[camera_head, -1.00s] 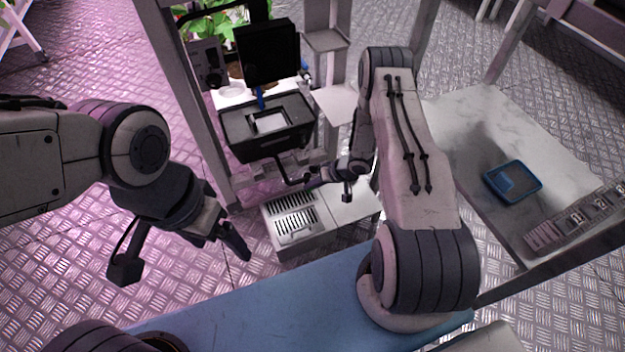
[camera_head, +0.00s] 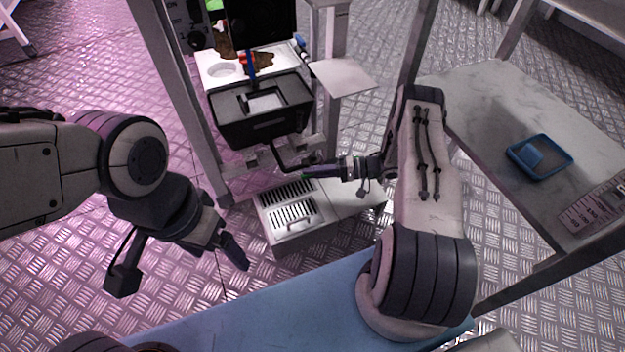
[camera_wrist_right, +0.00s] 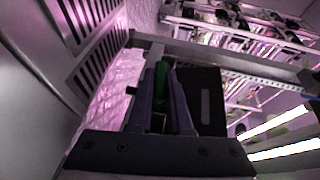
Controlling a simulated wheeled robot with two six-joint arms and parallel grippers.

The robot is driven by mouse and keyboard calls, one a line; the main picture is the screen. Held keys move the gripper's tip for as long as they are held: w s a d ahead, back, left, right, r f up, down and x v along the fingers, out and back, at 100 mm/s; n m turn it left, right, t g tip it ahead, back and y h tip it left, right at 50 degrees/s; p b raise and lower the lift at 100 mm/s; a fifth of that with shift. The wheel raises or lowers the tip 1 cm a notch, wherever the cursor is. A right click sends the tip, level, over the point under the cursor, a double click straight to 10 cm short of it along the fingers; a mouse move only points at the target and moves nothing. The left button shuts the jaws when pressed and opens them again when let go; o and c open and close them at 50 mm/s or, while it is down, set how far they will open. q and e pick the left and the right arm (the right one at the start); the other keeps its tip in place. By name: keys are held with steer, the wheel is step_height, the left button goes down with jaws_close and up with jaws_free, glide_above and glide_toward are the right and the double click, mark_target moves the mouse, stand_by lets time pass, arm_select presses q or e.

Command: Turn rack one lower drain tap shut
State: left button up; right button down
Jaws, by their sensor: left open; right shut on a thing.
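A black tank (camera_head: 225,130) sits in the metal frame, with a dark drain pipe (camera_head: 283,164) curving below it. My right gripper (camera_head: 312,171) reaches the end of this pipe from the right. In the right wrist view my right gripper (camera_wrist_right: 160,95) is shut on a green tap handle (camera_wrist_right: 162,78) between its two dark fingers. The handle is mostly hidden by the fingers, and the tap body is hard to make out. My left gripper (camera_head: 232,245) is open and empty, low at the left, well away from the tap.
A pale box with a slotted grate (camera_head: 290,213) stands on the floor under the tap. A rack post (camera_head: 175,80) rises left of the tank. A blue tray (camera_head: 562,168) lies on the marble table (camera_head: 490,100) at right. A blue surface (camera_head: 270,308) is in front.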

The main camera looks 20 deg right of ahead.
steer(key=shift+w+d+f+m+t+y+b, duration=0.15)
steer(key=shift+m+t+y+b, duration=0.2)
steer(key=shift+y+b, duration=0.55)
steer(key=c, duration=0.8)
jaws_free()
steer(key=shift+c, duration=0.2)
